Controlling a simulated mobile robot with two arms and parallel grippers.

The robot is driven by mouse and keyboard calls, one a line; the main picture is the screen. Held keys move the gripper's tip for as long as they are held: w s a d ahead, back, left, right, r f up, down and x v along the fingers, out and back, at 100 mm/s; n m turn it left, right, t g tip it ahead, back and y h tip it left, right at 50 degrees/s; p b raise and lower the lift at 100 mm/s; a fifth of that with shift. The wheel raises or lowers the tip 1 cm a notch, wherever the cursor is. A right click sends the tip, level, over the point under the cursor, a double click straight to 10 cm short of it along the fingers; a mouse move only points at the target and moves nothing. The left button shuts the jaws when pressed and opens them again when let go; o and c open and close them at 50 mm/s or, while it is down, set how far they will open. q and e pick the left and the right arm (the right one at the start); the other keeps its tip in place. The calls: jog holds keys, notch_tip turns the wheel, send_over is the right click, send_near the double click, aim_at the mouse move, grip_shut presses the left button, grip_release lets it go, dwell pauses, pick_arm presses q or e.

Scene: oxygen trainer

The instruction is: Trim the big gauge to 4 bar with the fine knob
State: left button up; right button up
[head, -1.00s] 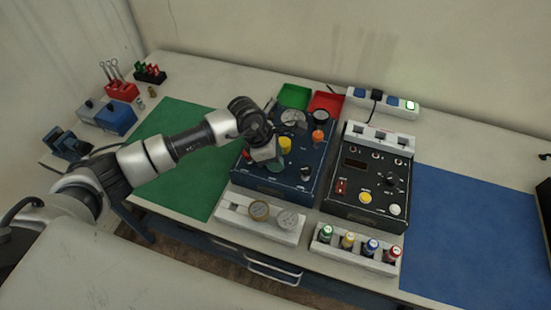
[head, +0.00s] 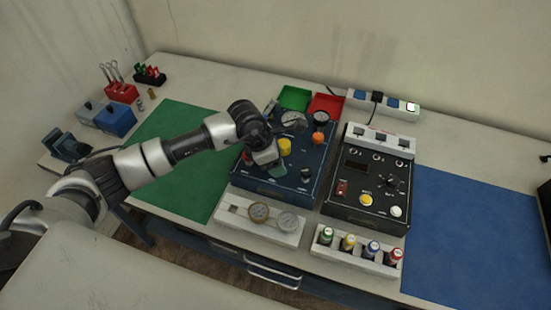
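The dark blue trainer panel (head: 305,180) stands mid-table. The big gauge (head: 293,119) is a pale round dial at its back; its needle is too small to read. A smaller dark gauge (head: 321,117) is to its right. An orange knob (head: 318,137), a yellow knob (head: 285,145) and a small dark knob (head: 306,172) show on the panel; I cannot tell which is the fine knob. My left gripper (head: 271,165) is over the panel's left half, pointing down beside the yellow knob. Its fingers are small and partly hidden. My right gripper is out of view.
A black control box (head: 344,203) stands right of the panel. A white tray with two round gauges (head: 233,222) and a rack of several coloured bottles (head: 336,251) lie in front. Red and green trays (head: 294,96) are behind. The blue mat (head: 465,235) is clear.

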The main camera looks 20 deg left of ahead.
pick_arm(q)
jog(key=b+v, duration=0.3)
jog(key=v, duration=0.7)
jog(key=shift+a+r, duration=0.15)
jog(key=shift+r, duration=0.25)
